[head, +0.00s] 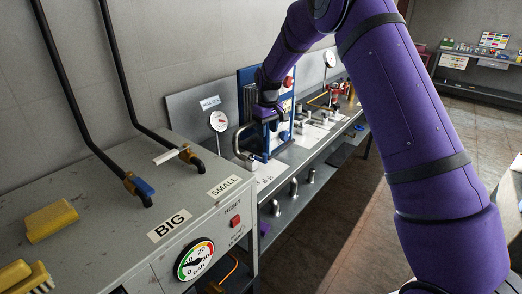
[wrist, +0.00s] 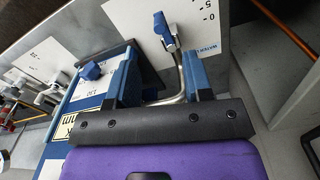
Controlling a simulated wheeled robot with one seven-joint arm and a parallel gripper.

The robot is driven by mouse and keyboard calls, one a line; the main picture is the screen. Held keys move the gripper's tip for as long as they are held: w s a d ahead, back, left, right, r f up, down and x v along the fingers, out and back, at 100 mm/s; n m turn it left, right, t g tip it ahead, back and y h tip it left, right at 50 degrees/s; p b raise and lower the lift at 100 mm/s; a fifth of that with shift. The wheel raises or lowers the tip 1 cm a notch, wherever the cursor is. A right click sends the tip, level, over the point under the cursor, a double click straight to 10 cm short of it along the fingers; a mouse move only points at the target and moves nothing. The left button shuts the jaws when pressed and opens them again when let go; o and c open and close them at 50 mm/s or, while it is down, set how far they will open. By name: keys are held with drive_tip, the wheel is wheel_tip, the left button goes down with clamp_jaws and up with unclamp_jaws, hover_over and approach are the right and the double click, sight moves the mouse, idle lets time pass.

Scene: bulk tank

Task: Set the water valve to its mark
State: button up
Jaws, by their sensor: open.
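The water valve's blue handle (wrist: 162,30) shows at the top of the wrist view, on a grey fitting above a bent metal pipe (wrist: 181,75). The set mark cannot be made out. My gripper (wrist: 160,58) is open and empty; the handle lies past its two blue fingers, roughly between them. The bent pipe shows between the fingers. In the head view my gripper (head: 266,112) is at the bench by a blue machine; its fingertips and the handle are unclear there.
A blue panel with a blue knob (wrist: 92,70) is close to my left finger. In the head view, a round dial (head: 218,120) stands left of the blue machine (head: 246,85). A grey cabinet (head: 95,235) with black pipes fills the near left. Floor is clear right of the bench.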

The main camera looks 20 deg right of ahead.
sight(265, 154)
drive_tip(key=shift+w+a+f, duration=0.15)
drive_tip(key=shift+w+f, duration=0.7)
drive_tip(key=shift+f, duration=0.35)
wheel_tip(265, 154, down, 10)
drive_tip(key=shift+f, duration=0.1)
clamp_jaws()
